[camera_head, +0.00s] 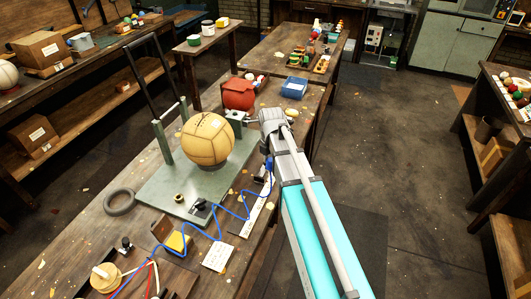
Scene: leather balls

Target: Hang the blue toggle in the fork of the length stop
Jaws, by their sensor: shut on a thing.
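My arm reaches up from the bottom, and its wrist is over the right edge of the long workbench (68,248). My gripper (267,152) is mostly hidden beside and behind the arm; only a small dark part shows. The blue toggle (269,164) shows at the gripper's end, left of the arm, and appears held there. A blue cord (222,232) runs from it in loose curves to the lower left. A pale strip (254,208), perhaps part of the length stop, lies along the bench edge below the toggle. I cannot make out the fork.
A tan leather ball (207,139) sits in a green-based stand (160,190) left of my gripper. A grey ring (119,202), yellow block (178,242) and white card (218,257) lie nearer. The floor at right is clear.

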